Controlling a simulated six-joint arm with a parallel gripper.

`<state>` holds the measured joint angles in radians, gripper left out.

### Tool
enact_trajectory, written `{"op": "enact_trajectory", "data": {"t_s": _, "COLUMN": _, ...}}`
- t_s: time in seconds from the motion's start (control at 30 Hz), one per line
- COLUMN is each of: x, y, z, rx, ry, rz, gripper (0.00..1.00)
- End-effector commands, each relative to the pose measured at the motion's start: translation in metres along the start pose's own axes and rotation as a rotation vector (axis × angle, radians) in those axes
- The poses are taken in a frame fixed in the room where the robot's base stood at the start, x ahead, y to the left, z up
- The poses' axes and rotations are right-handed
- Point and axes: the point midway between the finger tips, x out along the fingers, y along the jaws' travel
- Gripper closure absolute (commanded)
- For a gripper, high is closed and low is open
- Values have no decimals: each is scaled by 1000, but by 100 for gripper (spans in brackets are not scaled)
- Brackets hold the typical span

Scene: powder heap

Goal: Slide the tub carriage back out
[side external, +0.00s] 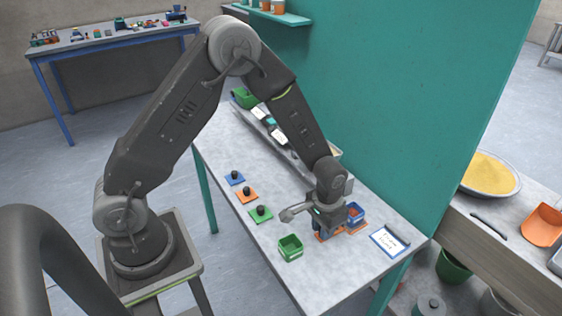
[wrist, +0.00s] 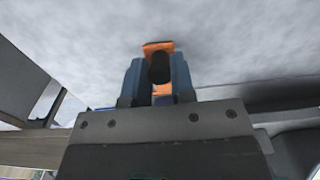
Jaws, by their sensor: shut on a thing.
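The tub carriage (side external: 357,228) is orange and sits near the right end of the grey table, with a small blue tub (side external: 356,210) on it. My gripper (side external: 323,229) reaches down at the carriage's left part and hides some of it. In the wrist view, my gripper's blue fingers (wrist: 159,72) are shut on a black knob (wrist: 158,64), one on each side. The knob stands on an orange plate (wrist: 157,46). The tub does not show clearly in the wrist view.
Blue, orange and green plates with black knobs (side external: 247,195) lie to the left. A green tub (side external: 290,248) stands at the front edge. A labelled card (side external: 390,240) lies at right. A teal wall (side external: 420,110) rises behind. A grey trough (side external: 262,125) runs along the back.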

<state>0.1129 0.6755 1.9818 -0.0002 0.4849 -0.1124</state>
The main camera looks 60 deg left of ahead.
Motion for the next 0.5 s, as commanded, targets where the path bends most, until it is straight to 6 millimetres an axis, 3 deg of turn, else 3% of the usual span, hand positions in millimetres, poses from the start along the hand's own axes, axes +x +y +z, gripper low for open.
{"op": "enact_trajectory", "data": {"t_s": 0.03, "x": -1, "y": 3, "z": -1, "rx": 1, "ry": 3, "rz": 1, "gripper": 98}}
{"op": "enact_trajectory", "data": {"t_s": 0.07, "x": -1, "y": 3, "z": -1, "rx": 0, "ry": 3, "rz": 1, "gripper": 75}}
{"op": "enact_trajectory", "data": {"t_s": 0.23, "x": -1, "y": 2, "z": -1, "rx": 0, "ry": 2, "rz": 0, "gripper": 59}}
{"op": "enact_trajectory", "data": {"t_s": 0.5, "x": -2, "y": 2, "z": 0, "rx": 0, "ry": 2, "rz": 0, "gripper": 57}}
